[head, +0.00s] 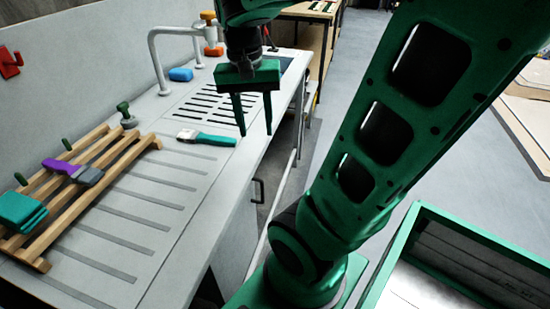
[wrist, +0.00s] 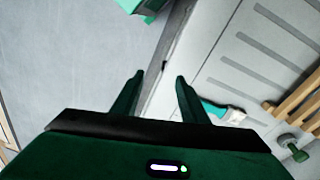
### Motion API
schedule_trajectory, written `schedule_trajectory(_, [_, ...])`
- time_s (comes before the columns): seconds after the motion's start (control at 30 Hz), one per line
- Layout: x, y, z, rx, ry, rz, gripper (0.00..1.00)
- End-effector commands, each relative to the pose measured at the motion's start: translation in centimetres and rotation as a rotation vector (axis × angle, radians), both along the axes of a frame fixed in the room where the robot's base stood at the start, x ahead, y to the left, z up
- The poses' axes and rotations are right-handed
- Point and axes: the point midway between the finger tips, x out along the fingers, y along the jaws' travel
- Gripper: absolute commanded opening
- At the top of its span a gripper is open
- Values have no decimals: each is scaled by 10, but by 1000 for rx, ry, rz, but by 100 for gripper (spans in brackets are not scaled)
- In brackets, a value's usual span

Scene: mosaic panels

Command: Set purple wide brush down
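The purple wide brush (head: 70,170) lies on the slatted wooden rack (head: 130,152) at the left of the counter in the head view. Its purple handle points to the far left and its grey-brown head to the right. My gripper (head: 255,134) is well to the right of the brush, over the counter's right edge, pointing down. Its two fingers are apart with nothing between them. In the wrist view, the open fingers (wrist: 160,80) are empty. Part of the rack (wrist: 298,98) shows at the right there, but the purple brush is not visible.
A teal-handled brush (head: 207,137) lies flat on the counter near my gripper. A teal block (head: 20,210) rests on the rack, with a green-topped tool (head: 127,115) behind. A faucet (head: 160,60), blue sponge (head: 181,74) and orange bottle (head: 212,40) stand farther back. The ribbed front counter (head: 150,225) is clear.

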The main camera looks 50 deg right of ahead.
Motion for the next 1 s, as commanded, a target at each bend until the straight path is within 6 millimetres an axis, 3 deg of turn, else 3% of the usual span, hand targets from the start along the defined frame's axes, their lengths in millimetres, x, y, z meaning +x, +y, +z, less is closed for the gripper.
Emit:
schedule_trajectory(0.03, [-24,0,-12,23,2,69,40])
schedule_trajectory(0.1, [-49,4,-27,52,0,175,40])
schedule_trajectory(0.3, [-83,14,-51,100,-11,347,40])
schedule_trajectory(1.0, [-86,15,-53,105,-11,368,40])
